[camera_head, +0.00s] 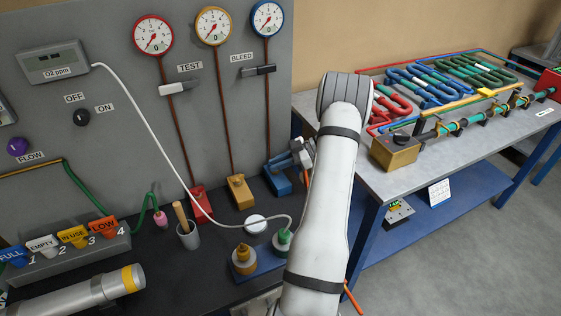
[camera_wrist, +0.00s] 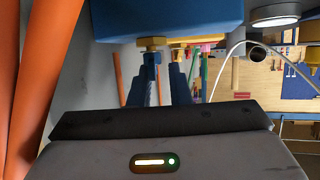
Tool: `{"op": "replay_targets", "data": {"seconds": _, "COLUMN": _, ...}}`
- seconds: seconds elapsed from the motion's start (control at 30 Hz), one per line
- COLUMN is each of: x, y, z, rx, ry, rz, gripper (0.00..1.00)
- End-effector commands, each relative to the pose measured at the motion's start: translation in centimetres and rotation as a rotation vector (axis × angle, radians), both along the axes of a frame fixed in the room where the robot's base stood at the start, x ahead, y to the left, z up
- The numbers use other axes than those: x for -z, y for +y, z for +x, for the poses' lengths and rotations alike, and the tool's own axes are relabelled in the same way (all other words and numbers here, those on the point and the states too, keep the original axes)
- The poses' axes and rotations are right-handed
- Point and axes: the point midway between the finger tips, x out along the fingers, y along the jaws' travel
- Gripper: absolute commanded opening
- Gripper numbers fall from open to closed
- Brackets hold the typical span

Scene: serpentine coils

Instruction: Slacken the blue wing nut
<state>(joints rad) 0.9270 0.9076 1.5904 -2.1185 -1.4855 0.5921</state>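The blue block (camera_head: 279,183) stands at the foot of the right-hand gauge tube, on the dark bench. In the wrist view its underside (camera_wrist: 170,16) fills the top, with a brass nut (camera_wrist: 152,43) below it. Under that brass nut shows a small blue part, which looks like the blue wing nut (camera_wrist: 152,59), seen nearly edge-on. My gripper (camera_head: 302,150) is close beside the blue block, partly hidden by my arm. In the wrist view its two dark fingers (camera_wrist: 159,88) stand apart around the wing nut's lower part. A gap shows on the right; contact on the left is unclear.
A red block (camera_head: 201,202) and a yellow block (camera_head: 238,190) stand left of the blue one. Orange tubes (camera_wrist: 35,75) run close on the left in the wrist view. A white hose (camera_head: 150,130) crosses the panel. A table with coloured coils (camera_head: 515,122) stands at right.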

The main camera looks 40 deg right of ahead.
Motion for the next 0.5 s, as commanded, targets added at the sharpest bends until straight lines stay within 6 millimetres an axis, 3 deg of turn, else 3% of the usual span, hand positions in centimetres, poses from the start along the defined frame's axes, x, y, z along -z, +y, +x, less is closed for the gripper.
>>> {"op": "replay_targets", "data": {"seconds": 0.37, "x": 0.1, "y": -0.2, "z": 0.0, "rx": 0.005, "ry": 0.001, "rz": -0.005, "gripper": 0.27}}
{"op": "replay_targets", "data": {"seconds": 0.5, "x": -0.3, "y": -1.3, "z": -0.5, "rx": 0.007, "ry": 0.0, "rz": -0.007, "gripper": 0.27}}
